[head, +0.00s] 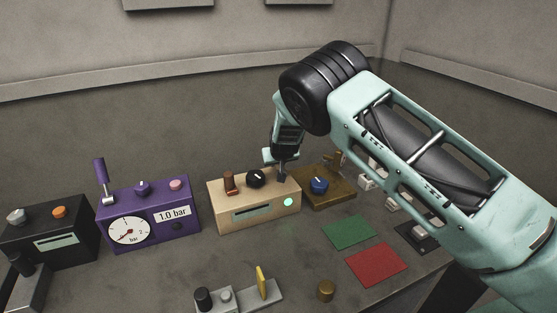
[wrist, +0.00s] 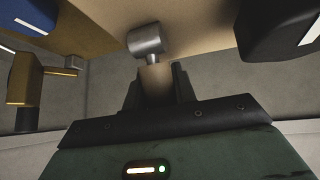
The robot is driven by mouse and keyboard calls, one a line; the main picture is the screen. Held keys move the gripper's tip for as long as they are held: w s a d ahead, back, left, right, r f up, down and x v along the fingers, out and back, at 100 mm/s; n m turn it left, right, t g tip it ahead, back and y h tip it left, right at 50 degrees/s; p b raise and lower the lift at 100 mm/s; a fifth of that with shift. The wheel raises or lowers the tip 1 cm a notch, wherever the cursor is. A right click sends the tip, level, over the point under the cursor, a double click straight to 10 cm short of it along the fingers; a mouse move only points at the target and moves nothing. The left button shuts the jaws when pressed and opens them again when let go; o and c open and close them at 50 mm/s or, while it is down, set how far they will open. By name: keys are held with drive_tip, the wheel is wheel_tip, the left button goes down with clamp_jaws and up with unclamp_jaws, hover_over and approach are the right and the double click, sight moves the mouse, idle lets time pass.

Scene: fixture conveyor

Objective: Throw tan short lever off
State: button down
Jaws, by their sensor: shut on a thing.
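The tan box (head: 237,220) stands at the middle of the bench, with a black knob (head: 256,178) and a brown upright part (head: 229,183) on top. A green round lamp (head: 288,201) glows on its front. My gripper (head: 282,177) is at the right end of the box top. In the wrist view, my gripper (wrist: 157,88) is shut on the tan short lever (wrist: 155,80), which sticks out from a grey metal pivot (wrist: 145,39) on the box. The lever is hidden behind the gripper in the head view, and its position cannot be told there.
A brown unit with a blue knob (head: 319,185) stands close at right. A purple gauge box (head: 178,238) and a black box (head: 66,252) stand at left. In front are a yellow lever (head: 262,282), a brass cylinder (head: 325,291), and green (head: 348,232) and red (head: 376,265) patches.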

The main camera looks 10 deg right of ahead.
drive_tip(key=c, duration=1.1)
unclamp_jaws()
drive_tip(key=b+v, duration=0.3)
drive_tip(key=v, duration=1.4)
drive_tip(key=shift+s+r+b, duration=0.1)
drive_tip(key=shift+s+b, duration=0.05)
drive_tip(key=shift+b, duration=0.2)
